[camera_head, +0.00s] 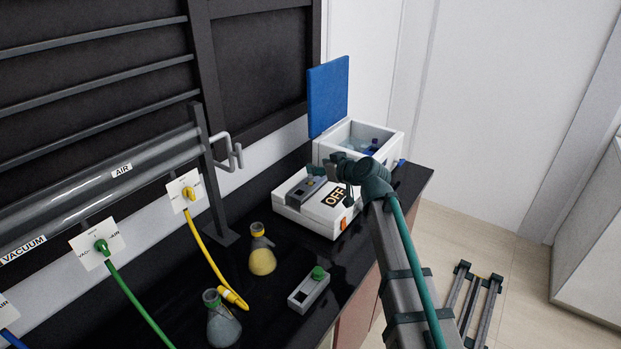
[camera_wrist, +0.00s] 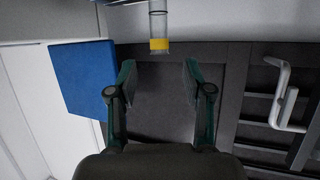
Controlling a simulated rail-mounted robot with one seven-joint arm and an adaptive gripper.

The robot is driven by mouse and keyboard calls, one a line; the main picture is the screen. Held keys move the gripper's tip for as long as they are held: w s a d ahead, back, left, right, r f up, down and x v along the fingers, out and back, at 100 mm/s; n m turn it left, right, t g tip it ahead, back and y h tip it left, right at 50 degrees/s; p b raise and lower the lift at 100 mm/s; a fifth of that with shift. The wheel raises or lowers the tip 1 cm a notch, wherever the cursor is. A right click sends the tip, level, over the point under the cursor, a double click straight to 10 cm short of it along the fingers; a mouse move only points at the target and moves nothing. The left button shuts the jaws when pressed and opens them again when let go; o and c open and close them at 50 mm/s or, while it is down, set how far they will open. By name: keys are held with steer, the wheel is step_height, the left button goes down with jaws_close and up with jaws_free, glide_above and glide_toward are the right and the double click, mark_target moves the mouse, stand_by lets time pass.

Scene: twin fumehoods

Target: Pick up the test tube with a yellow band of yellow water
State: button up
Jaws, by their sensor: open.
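The test tube with a yellow band (camera_wrist: 159,44) shows at the top of the wrist view. It is clear, and its upper part is cut off by the frame edge. My gripper (camera_wrist: 158,78) is open, with its two fingers apart and nothing between them. The tube is beyond the fingertips, roughly centred between them. In the head view my gripper (camera_head: 334,178) is above the white device marked OFF (camera_head: 323,215). I cannot make out the tube clearly there.
An open white box (camera_head: 343,147) with a blue lid (camera_head: 328,95) stands behind the device. A yellow flask (camera_head: 262,261), a grey-blue flask (camera_head: 223,328) and a small holder with a green cap (camera_head: 309,292) stand nearer. Yellow and green hoses hang at left.

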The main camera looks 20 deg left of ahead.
mark_target(310, 180)
steer(key=p+x, duration=0.1)
steer(key=x, duration=0.2)
steer(key=shift+w+a, duration=0.25)
steer(key=shift+a, duration=0.05)
jaws_close()
